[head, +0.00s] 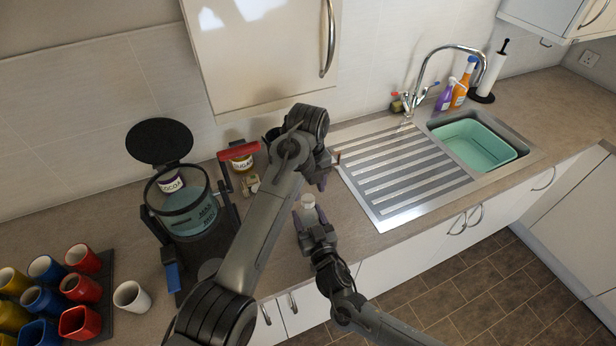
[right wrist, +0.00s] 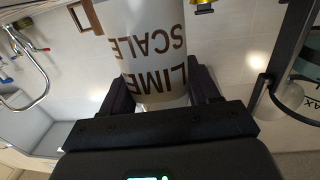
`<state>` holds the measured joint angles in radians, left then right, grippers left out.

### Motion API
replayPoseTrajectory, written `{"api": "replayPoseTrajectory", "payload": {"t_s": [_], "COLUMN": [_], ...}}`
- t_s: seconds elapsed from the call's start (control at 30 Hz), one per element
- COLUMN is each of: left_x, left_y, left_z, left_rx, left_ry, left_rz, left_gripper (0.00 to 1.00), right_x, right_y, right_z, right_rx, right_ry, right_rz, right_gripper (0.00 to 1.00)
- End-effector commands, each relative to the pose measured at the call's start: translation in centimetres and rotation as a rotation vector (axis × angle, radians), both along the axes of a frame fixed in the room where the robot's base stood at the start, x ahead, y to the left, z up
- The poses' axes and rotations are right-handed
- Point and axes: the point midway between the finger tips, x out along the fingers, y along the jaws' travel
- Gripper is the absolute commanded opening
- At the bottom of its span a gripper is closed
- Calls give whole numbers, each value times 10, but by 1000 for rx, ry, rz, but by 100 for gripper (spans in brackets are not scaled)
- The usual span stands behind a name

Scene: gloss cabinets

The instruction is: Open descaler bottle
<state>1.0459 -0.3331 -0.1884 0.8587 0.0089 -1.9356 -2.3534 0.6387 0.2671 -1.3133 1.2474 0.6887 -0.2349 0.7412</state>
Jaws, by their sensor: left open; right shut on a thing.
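The descaler bottle (head: 309,214) is white with a pale cap and is held over the front edge of the worktop. In the right wrist view the bottle (right wrist: 152,45) shows brown "LIME SCALE" lettering, upside down in the picture. My right gripper (head: 308,220) is shut on the bottle's body, with a dark finger on each side; it also shows in the right wrist view (right wrist: 162,88). My left gripper (head: 326,172) is open and empty, just above and right of the cap in the head view. Its fingers are partly hidden by its own wrist.
An open-lidded jug (head: 190,210) with blue-green contents stands left, near a cocoa jar (head: 171,183) and a sugar jar (head: 242,162). A white cup (head: 132,297) and coloured mugs (head: 82,289) sit at lower left. The draining board (head: 400,175) at right is clear.

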Motion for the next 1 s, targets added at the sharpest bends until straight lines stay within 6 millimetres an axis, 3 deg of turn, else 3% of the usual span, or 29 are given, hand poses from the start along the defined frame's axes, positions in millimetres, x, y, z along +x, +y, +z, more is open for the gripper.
{"api": "replayPoseTrajectory", "payload": {"t_s": [0.3,0.7,1.0], "left_x": [0,0,0], "left_y": [0,0,0], "left_z": [-32,-38,-38], "left_rx": [0,0,0], "left_ry": [0,-1,-1], "left_rz": [0,1,1], "left_gripper": [60,60,14], "right_x": [0,0,0], "right_y": [0,0,0], "right_z": [-1,-1,-1], "right_rx": [-1,-1,0], "right_ry": [1,1,1], "right_rz": [0,0,0], "right_gripper": [0,0,0]}}
